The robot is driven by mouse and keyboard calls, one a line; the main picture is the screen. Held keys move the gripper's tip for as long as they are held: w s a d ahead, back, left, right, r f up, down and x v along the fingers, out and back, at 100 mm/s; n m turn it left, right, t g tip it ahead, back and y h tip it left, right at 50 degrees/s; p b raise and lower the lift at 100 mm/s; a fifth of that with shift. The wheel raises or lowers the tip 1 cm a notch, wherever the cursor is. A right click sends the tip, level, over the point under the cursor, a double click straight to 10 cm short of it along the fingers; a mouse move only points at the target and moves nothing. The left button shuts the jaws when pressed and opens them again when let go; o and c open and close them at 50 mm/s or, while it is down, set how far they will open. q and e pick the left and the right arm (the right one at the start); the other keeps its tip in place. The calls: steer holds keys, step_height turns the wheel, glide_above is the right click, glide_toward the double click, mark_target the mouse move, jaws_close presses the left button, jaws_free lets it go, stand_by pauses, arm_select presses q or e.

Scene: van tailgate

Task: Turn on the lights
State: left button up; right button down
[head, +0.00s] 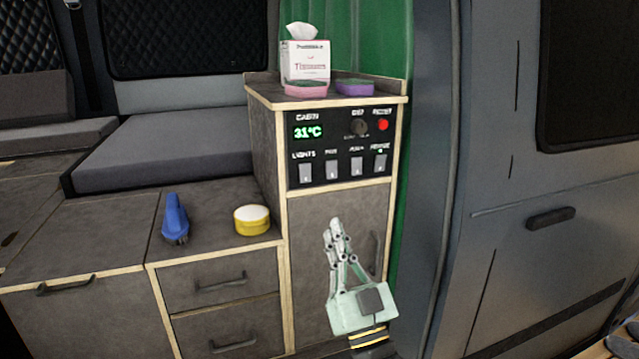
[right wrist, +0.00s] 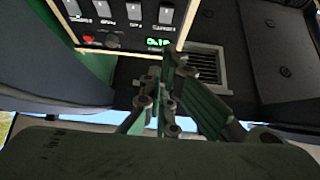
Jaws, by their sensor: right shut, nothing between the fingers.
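The black control panel (head: 340,135) on the cabinet's upper front has a row of several pale rocker switches. The switch under the word LIGHTS (head: 305,173) is the leftmost. In the right wrist view the panel (right wrist: 115,30) shows upside down at the top, with the lights switch (right wrist: 166,15) at the row's right end. My right gripper (head: 335,225) is shut and empty, pointing up in front of the cabinet door, below the panel and apart from the switches. Its fingertips also show in the right wrist view (right wrist: 168,58). My left gripper is in neither view.
A tissue box (head: 307,62), a pink sponge (head: 306,90) and a purple sponge (head: 354,88) sit on the cabinet top. A blue-handled brush (head: 175,218) and a yellow round tin (head: 251,220) are on the lower counter. The green curtain (head: 408,180) hangs right of the cabinet.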

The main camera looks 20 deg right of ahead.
steer(key=shift+w+f+p+x, duration=0.35)
steer(key=shift+p+x, duration=0.2)
steer(key=shift+x, duration=1.55)
steer(key=shift+w+f+p+x, duration=0.25)
steer(key=shift+f+p+x, duration=0.2)
steer(key=shift+x, duration=1.7)
steer(key=shift+w+f+p+x, duration=0.35)
steer(key=shift+p+x, duration=0.25)
steer(key=shift+x, duration=1.5)
steer(key=shift+s, duration=0.1)
steer(key=s+f+t+b, duration=0.1)
steer(key=s+f+b, duration=0.3)
steer(key=s+f, duration=0.4)
steer(key=shift+f, duration=0.3)
steer(key=shift+d, duration=0.1)
